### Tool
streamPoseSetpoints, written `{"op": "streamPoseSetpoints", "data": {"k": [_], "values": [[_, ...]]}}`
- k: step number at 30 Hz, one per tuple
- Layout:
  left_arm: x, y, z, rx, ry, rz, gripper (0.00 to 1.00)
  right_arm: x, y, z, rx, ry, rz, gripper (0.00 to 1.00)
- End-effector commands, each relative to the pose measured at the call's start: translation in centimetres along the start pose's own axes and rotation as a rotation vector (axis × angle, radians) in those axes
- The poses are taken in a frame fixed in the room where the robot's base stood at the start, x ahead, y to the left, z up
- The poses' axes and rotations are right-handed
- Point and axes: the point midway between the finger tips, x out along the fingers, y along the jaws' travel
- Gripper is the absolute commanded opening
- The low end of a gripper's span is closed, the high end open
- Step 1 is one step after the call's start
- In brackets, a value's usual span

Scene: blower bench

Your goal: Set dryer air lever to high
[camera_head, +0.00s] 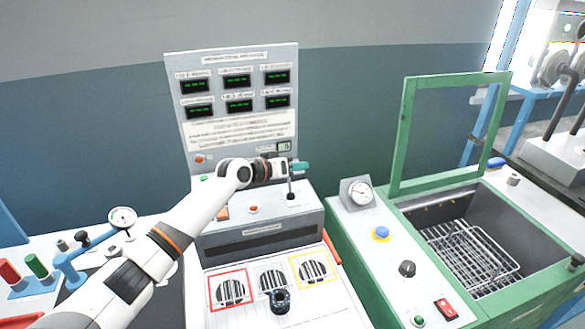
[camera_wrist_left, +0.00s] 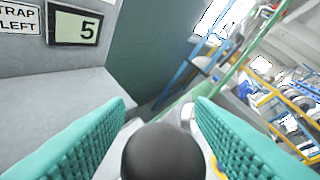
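A black-knobbed lever (camera_head: 290,190) stands on the sloped top of the grey console, right of an orange button. My left gripper (camera_head: 300,166) is just above and at the lever, its teal fingertips pointing right. In the left wrist view, a round black knob (camera_wrist_left: 163,153) sits low between the two teal fingers (camera_wrist_left: 160,125). The fingers are spread, one on each side of it; whether either touches it cannot be told. The lever's setting marks are too small to read. My right gripper is not in view.
A panel with several green displays (camera_head: 236,80) rises behind the console. A small display (camera_wrist_left: 80,28) reads 5 beside a "TRAP LEFT" label. A green-framed bin with a wire rack (camera_head: 468,256) stands right. Round vents (camera_head: 272,279) and a black knob lie in front.

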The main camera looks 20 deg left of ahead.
Motion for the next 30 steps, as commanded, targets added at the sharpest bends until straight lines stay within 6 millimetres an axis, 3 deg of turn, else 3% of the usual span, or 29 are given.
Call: {"op": "streamPoseSetpoints", "data": {"k": [8, 13, 24, 30], "values": [[-0.1, 0.0, 0.0, 0.002, 0.000, 0.000, 0.51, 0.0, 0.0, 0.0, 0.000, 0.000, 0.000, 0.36], [-1.2, 0.1, -0.1, 0.003, 0.000, 0.000, 0.51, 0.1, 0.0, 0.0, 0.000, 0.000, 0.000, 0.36], [-8.3, 0.2, -0.2, 0.004, 0.000, 0.002, 0.51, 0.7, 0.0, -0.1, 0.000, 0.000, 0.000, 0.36], [-11.1, 0.2, -0.1, 0.002, 0.001, 0.002, 0.51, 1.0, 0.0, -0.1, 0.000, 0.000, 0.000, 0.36]]}}
